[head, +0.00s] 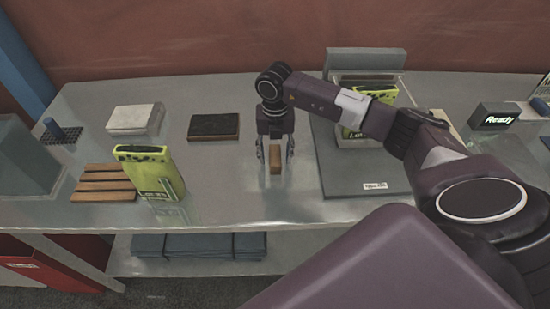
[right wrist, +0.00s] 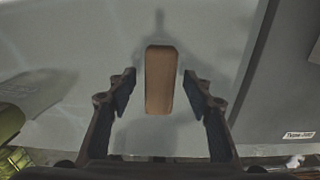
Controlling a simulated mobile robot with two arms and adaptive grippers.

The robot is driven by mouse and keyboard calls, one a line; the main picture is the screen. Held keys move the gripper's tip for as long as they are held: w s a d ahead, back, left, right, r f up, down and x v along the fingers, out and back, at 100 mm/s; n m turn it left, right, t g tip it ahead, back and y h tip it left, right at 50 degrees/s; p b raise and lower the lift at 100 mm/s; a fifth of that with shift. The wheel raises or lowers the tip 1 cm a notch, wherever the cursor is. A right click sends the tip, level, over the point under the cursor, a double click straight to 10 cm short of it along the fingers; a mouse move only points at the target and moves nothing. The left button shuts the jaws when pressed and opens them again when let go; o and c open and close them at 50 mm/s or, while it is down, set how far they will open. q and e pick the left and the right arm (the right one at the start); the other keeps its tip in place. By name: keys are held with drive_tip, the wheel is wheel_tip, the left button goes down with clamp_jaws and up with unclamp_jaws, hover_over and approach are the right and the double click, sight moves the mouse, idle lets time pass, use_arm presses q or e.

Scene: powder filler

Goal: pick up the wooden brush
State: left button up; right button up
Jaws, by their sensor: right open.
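The wooden brush, seen as a small brown wooden block (head: 275,160), is on the grey metal table in the head view. It also shows in the right wrist view (right wrist: 160,80), lengthwise between the fingers and slightly beyond their tips. My right gripper (head: 275,152) is open above the block, one finger on each side. In the right wrist view the gripper (right wrist: 158,88) shows clear gaps between both fingers and the wood. Any bristles are hidden. My left gripper is not in view.
A dark block with a wooden edge (head: 213,127) lies left of the gripper. A yellow-green bag (head: 150,172) stands near wooden slats (head: 106,190). A grey machine base (head: 350,175) is close on the right. A white block (head: 135,118) lies further left.

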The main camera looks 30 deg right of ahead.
drive_tip(key=shift+f, duration=0.25)
idle(0.5)
drive_tip(key=c, duration=1.2)
